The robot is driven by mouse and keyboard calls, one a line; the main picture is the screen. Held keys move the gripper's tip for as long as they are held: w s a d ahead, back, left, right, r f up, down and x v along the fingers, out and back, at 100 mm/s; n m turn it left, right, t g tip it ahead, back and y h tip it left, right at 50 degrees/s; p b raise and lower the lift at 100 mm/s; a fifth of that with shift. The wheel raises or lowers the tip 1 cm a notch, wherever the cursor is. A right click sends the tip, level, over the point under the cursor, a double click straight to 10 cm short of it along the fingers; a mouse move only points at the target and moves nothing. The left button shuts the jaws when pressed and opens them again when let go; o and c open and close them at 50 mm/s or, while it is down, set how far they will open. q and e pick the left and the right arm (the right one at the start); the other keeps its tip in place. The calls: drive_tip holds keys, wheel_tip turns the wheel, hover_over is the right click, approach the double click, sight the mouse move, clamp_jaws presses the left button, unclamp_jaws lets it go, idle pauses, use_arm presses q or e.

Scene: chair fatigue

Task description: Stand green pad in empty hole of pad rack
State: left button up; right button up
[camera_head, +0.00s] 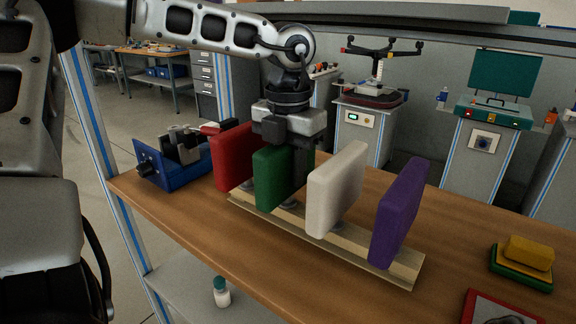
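The green pad (268,182) is upright over the pad rack (405,272), between the red pad (230,160) and the white pad (335,190). Its lower edge is about level with the neighbouring pads; its exact seating in the hole is hidden. My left gripper (291,160) comes down from above onto the green pad. One dark finger lies along the pad's right face and looks closed on it; the other finger is mostly hidden behind the pad. A purple pad (400,210) stands at the rack's right end. My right gripper is not in view.
A blue vise-like device (165,170) sits at the table's left. Yellow and green blocks (525,255) lie stacked at the right, near a red-edged tray (497,310). The wooden table (455,240) is clear between rack and blocks.

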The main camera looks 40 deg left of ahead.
use_arm(q)
drive_tip(key=o, duration=0.5)
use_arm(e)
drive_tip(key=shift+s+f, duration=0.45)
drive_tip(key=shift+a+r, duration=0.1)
use_arm(q)
wheel_tip(320, 180, up, 7)
drive_tip(key=shift+f, duration=0.2)
drive_tip(key=shift+r, duration=0.55)
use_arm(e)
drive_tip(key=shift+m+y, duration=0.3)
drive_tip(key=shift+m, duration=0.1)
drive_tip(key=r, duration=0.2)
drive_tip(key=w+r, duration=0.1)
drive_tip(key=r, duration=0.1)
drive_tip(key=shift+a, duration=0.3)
